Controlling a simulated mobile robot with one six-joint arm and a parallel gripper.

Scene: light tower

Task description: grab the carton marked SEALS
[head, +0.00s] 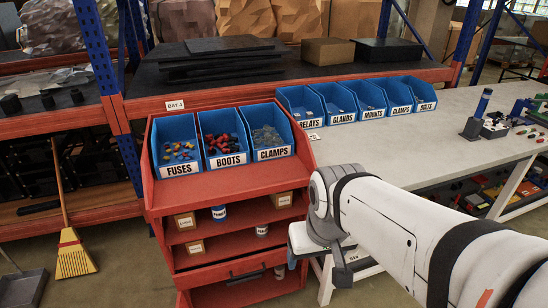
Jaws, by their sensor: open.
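Small tan cartons stand on the shelves of a red cart. One carton (185,221) is at the left of the upper shelf, and another carton (283,200) is at its right end. A third carton (195,247) is at the left of the shelf below. Their labels are too small to read, so I cannot tell which is marked SEALS. My gripper (316,262) is at the cart's right side, apart from these cartons. It points down, open, with no object visible in it. My arm hides part of the area behind it.
Blue bins marked FUSES (180,169), BOOTS (229,159) and CLAMPS (276,154) sit on the cart top (232,186). Cans (219,212) stand among the cartons. A workbench (430,120) with more blue bins lies right. A yellow broom (75,255) and dustpan (22,288) are left.

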